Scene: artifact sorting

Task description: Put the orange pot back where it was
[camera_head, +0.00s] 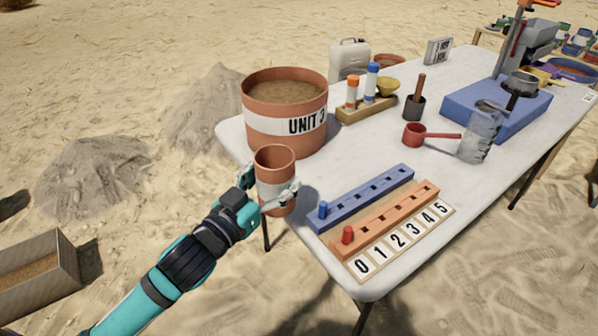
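The orange pot (275,158) is a small terracotta cup with a pale band around its side. It is upright, at the near left edge of the white table (330,170), in front of the large pot. My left gripper (271,195) is shut around its lower half, with fingers on both sides. I cannot tell whether the pot's base touches the table. The inside of the pot looks empty. My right gripper is not in view.
A large UNIT 3 pot (286,108) filled with sand stands just behind. A blue peg rail (362,196), an orange peg rail (390,220) and a number strip (402,240) lie to the right. A red scoop (415,134) and clear jar (482,135) stand farther right.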

